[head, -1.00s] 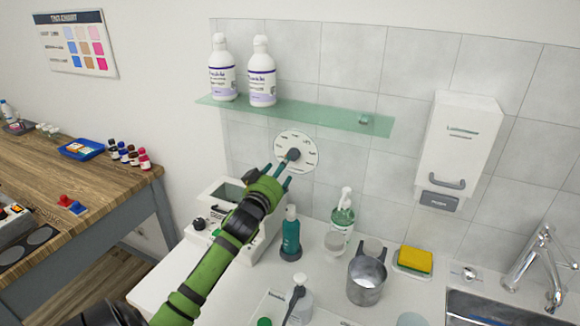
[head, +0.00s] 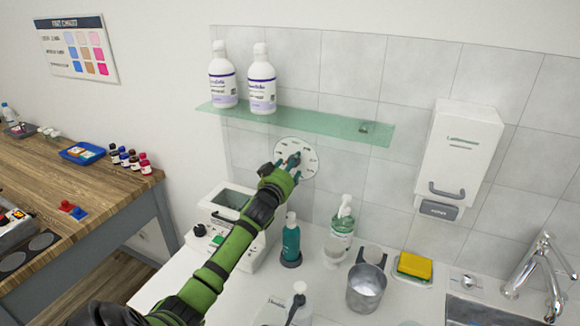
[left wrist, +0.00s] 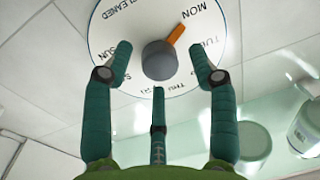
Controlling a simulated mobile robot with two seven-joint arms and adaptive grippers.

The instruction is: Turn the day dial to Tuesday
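The day dial (head: 309,166) is a round white plate on the tiled wall, below the glass shelf. In the left wrist view its face (left wrist: 130,25) carries the words CLEANED, MON, TUE, THU and SUN, some partly covered. A grey knob (left wrist: 159,62) sits at its centre, and its orange pointer (left wrist: 175,35) points towards MON. My left gripper (head: 289,161) is in front of the dial. In the left wrist view its fingers (left wrist: 162,60) are spread around the knob, with visible gaps between them and it. My right gripper is out of view.
A glass shelf (head: 310,122) with two white bottles (head: 262,80) is just above the dial. A white device (head: 213,212), a teal bottle (head: 291,240), a clear pump bottle (head: 342,222) and a metal jug (head: 366,290) stand on the counter below. A dispenser (head: 460,155) hangs to the right.

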